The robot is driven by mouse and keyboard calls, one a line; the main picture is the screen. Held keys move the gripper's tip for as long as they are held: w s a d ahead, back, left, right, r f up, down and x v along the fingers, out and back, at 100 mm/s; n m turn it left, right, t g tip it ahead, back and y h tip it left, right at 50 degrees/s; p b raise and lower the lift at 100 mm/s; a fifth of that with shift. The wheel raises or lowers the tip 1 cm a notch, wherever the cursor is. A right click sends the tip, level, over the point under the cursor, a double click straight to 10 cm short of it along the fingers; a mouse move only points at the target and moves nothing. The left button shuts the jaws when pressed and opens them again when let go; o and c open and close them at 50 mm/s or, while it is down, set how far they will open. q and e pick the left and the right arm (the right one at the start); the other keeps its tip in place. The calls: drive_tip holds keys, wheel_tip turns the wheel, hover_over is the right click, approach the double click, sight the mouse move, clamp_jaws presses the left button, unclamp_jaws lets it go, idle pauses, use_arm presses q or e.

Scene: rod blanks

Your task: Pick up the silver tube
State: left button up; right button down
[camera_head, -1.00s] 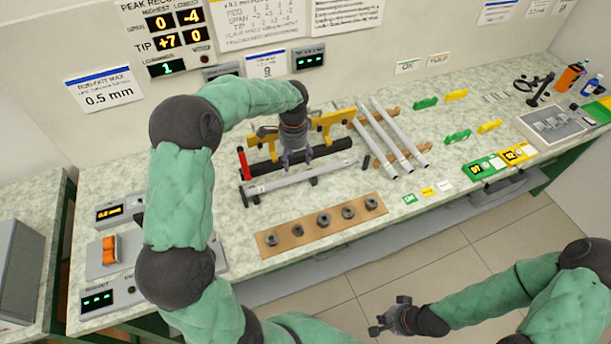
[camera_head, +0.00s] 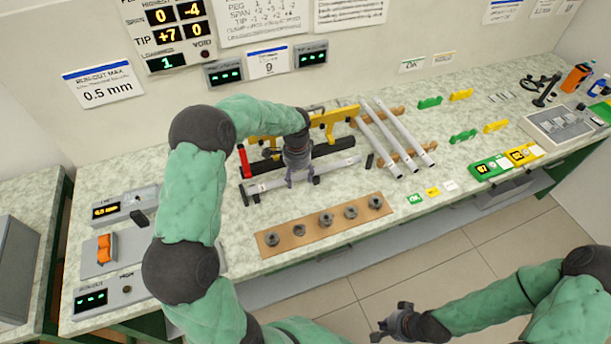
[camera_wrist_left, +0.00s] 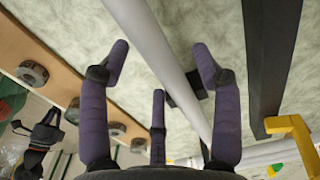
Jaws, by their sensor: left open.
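A long silver tube (camera_head: 336,164) lies level across small dark supports in the front part of the bench fixture. It also runs diagonally through the left wrist view (camera_wrist_left: 145,38). My left gripper (camera_head: 301,182) is at the tube's middle, pointing down. In the left wrist view its open fingers (camera_wrist_left: 162,52) lie to either side of the tube, with gaps between fingers and tube. Contact by the lower finger cannot be told. My right gripper (camera_head: 390,318) is away from the bench at the lower right, empty, with its fingers apart.
Several silver tubes (camera_head: 396,135) rest on a brown rack right of the fixture. A wooden strip with dark round pieces (camera_head: 325,222) lies in front. A black bar (camera_head: 335,147) and yellow brackets (camera_head: 346,114) stand behind the tube.

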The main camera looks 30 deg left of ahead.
use_arm(q)
drive_tip(key=shift+c, duration=0.2)
drive_tip(key=c, duration=1.2)
drive_tip(key=shift+r, duration=0.1)
